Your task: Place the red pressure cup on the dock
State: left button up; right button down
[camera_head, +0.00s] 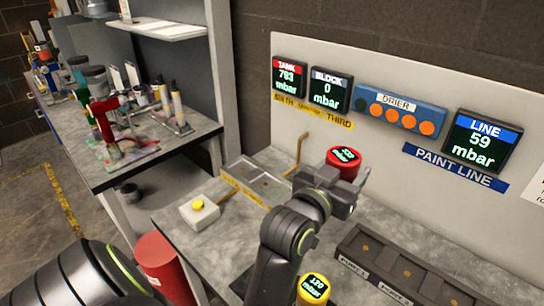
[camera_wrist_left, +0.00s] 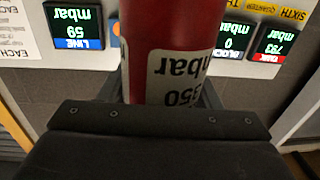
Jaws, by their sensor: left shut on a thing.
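My left gripper (camera_head: 350,184) is shut on the red pressure cup (camera_head: 343,160) above the grey table. The cup looks upright, with a dark round display on top. In the left wrist view the red cup (camera_wrist_left: 175,40) fills the centre, with a white label reading 350 mbar; the fingers are largely hidden. A dark rack (camera_head: 345,252) with several recessed bays and small labels lies at the lower right; it may be the dock, but I cannot tell for sure. A shallow grey tray (camera_head: 232,180) with a yellow strip lies left of the cup. My right gripper is not in view.
A yellow-topped cup (camera_head: 313,289) stands at the bottom. A white box with a yellow button (camera_head: 199,215) sits at the table's left. A back panel (camera_head: 300,130) carries the TANK, BLOCK and LINE displays. A cluttered side bench (camera_head: 185,138) stands left.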

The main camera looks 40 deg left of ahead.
aim_at(243, 169)
jog(key=j+z, duration=0.15)
jog(key=j, duration=0.3)
jog(key=j+z, duration=0.15)
jog(key=j, duration=0.3)
jog(key=k+j+z, duration=0.1)
jog(key=j, duration=0.3)
jog(key=k+j+z, duration=0.15)
jog(key=j, duration=0.3)
jog(key=j+z, duration=0.15)
jog(key=j, duration=0.3)
jog(key=k+j+z, duration=0.15)
jog(key=j, duration=0.25)
jog(key=k+j+z, duration=0.15)
jog(key=j, duration=0.25)
